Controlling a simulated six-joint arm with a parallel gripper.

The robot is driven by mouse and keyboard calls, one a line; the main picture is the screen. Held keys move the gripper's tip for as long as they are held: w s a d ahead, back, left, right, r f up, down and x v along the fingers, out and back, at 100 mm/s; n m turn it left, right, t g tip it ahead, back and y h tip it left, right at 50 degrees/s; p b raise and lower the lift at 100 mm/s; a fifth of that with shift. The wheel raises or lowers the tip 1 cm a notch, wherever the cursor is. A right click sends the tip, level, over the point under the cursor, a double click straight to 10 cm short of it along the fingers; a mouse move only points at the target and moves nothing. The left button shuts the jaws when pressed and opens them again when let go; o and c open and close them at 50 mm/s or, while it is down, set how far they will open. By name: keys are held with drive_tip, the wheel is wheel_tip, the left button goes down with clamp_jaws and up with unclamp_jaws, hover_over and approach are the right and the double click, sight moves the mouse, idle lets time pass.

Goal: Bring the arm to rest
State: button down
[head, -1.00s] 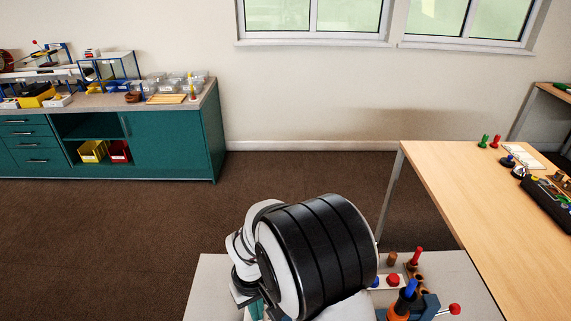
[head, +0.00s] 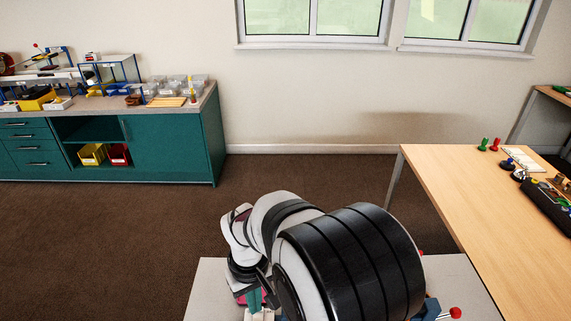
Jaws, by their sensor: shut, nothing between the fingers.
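My gripper (head: 248,289) shows only in part at the lower middle of the head view, below the white wrist of my arm. It points down over the pale table (head: 212,285) and is shut with nothing held. My black-banded arm link fills the foreground to its right and hides much of the table. A teal piece and a pink piece show just below the gripper; I cannot tell what they are or whether it touches them.
A red-knobbed peg (head: 455,312) sticks out right of my arm. A teal cabinet (head: 170,145) with containers stands back left. The brown floor between is clear.

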drive_tip(key=shift+r, duration=1.1)
